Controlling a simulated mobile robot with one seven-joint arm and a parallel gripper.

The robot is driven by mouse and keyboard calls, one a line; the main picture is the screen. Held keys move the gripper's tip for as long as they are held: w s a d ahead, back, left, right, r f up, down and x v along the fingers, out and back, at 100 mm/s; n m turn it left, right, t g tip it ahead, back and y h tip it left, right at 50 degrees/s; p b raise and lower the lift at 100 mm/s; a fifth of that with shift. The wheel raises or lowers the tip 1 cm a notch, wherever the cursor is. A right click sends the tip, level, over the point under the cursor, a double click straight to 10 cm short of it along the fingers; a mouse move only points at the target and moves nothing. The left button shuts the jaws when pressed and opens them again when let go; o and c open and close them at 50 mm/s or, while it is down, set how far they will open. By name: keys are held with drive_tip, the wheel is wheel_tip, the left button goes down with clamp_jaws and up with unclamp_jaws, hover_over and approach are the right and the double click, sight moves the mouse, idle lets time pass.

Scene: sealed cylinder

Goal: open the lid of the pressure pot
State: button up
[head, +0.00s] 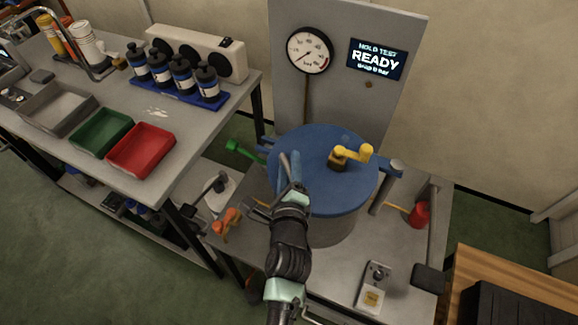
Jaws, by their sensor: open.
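The pressure pot (333,229) is a grey cylinder standing on a metal bench. Its blue round lid (315,190) sits flat on top, with a yellow handle (352,154) on the lid. A blue bracket joins the lid's right side to a grey post (382,194). A green lever (240,148) sticks out behind the pot on the left. My gripper (290,165) is open and reaches over the left part of the lid. Whether it touches the lid I cannot tell. My arm hides the pot's front left side.
A pressure gauge (310,50) and a screen reading "READY" (377,59) are on the panel behind. An orange valve handle (226,221) is left of the pot, and a red part (418,214) is right. A black-ended lever (430,276) stands at front right. A side table (178,150) holds trays and bottles.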

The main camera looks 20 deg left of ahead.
clamp_jaws()
drive_tip(key=shift+w+d+r, duration=0.1)
idle(1.3)
